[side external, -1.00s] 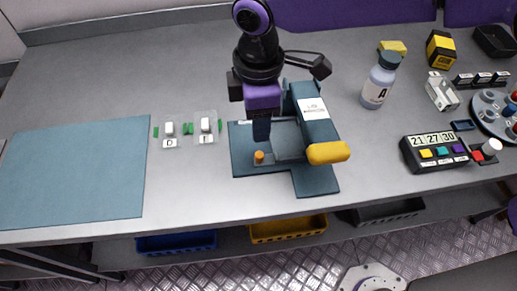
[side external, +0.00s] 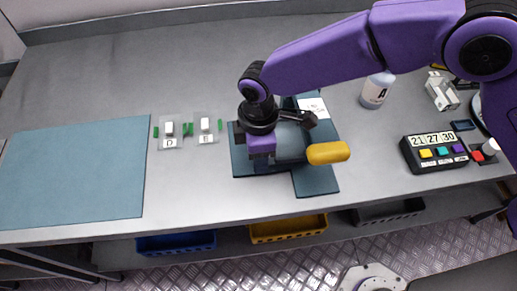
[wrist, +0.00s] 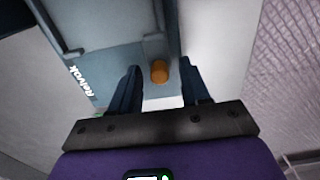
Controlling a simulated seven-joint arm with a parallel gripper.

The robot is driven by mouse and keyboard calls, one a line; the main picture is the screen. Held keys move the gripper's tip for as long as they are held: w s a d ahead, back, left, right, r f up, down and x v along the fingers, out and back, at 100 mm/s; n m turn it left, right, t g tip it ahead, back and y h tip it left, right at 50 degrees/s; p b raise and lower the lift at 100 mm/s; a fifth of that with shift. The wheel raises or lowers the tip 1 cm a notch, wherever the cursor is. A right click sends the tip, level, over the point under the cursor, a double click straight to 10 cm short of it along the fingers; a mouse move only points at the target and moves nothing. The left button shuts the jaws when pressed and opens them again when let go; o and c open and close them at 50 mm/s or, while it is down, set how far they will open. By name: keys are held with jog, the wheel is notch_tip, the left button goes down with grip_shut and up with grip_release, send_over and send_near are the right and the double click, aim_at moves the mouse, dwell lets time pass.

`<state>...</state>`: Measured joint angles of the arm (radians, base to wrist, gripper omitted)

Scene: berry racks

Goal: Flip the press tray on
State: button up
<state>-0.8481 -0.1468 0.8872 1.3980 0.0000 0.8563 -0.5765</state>
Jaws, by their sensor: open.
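The press (side external: 315,180) has a teal base, a label with small writing and a yellow handle (side external: 328,152) at its right. A small round orange knob (wrist: 159,71) stands on the teal base in the wrist view. In the side view my gripper hides it. My gripper (side external: 262,163) is low over the left front part of the press, pointing down. In the wrist view its two dark fingers (wrist: 160,66) are apart, one on each side of the knob, with gaps showing. I cannot tell how high the fingertips are above the base.
Two white switches marked D (side external: 169,130) and E (side external: 206,126) stand left of the press. A blue mat (side external: 70,175) lies farther left. A bottle (side external: 377,90) marked A stands behind right. A black timer box (side external: 435,151) sits at right.

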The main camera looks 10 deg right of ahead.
aim_at(280, 158)
jog(key=shift+c, duration=0.3)
grip_shut()
jog(key=shift+d, duration=2.4)
jog(key=shift+o, duration=0.3)
grip_release()
jog(key=shift+r, duration=0.15)
notch_tip(280, 158, up, 17)
